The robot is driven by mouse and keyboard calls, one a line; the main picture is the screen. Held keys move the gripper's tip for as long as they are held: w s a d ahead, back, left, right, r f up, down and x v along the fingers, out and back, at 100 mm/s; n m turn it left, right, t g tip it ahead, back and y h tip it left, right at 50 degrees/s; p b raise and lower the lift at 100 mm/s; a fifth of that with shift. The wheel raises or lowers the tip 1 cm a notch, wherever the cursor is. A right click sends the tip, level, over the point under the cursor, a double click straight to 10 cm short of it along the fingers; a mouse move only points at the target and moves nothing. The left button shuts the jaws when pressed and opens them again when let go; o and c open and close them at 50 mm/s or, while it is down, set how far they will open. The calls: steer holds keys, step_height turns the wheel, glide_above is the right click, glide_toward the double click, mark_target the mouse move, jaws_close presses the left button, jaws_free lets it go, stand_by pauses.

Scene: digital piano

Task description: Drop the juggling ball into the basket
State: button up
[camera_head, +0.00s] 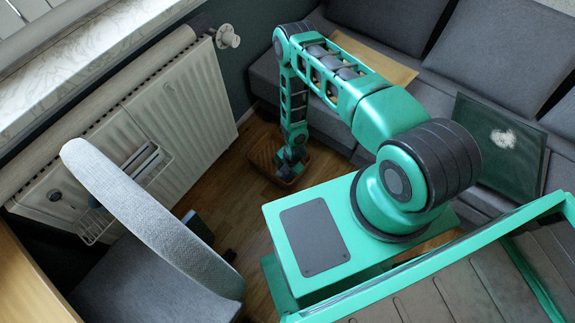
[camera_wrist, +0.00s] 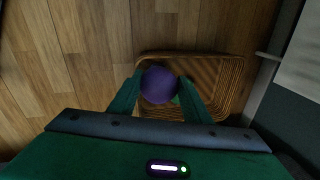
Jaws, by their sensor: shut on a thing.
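The purple juggling ball (camera_wrist: 158,85) is held between the two green fingers of my gripper (camera_wrist: 159,92) in the wrist view. The brown wicker basket (camera_wrist: 217,72) lies right behind and below the ball in that view, and its rim shows around the fingers. In the head view the basket (camera_head: 265,158) stands on the floor by the sofa, and my gripper (camera_head: 290,166) is over it, pointing down. Part of a green thing shows beside the ball, against the basket. How high the ball is above the basket's bottom I cannot tell.
A grey sofa (camera_head: 425,95) stands to the right of the basket. A white radiator (camera_head: 180,110) and a grey chair (camera_head: 150,215) are on the left.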

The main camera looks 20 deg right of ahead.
steer(key=w+d+f, duration=0.2)
steer(key=w+d, duration=0.1)
steer(key=w+d+f, duration=0.3)
steer(key=shift+w+f, duration=0.1)
steer(key=shift+f, duration=1.95)
steer(key=shift+f, duration=0.35)
steer(key=o, duration=0.9)
steer(key=shift+o, duration=0.2)
steer(key=shift+r, duration=0.15)
steer(key=shift+r, duration=0.35)
step_height(320, 180, up, 12)
steer(key=s+d, duration=0.1)
steer(key=s, duration=0.1)
steer(key=shift+f, duration=0.25)
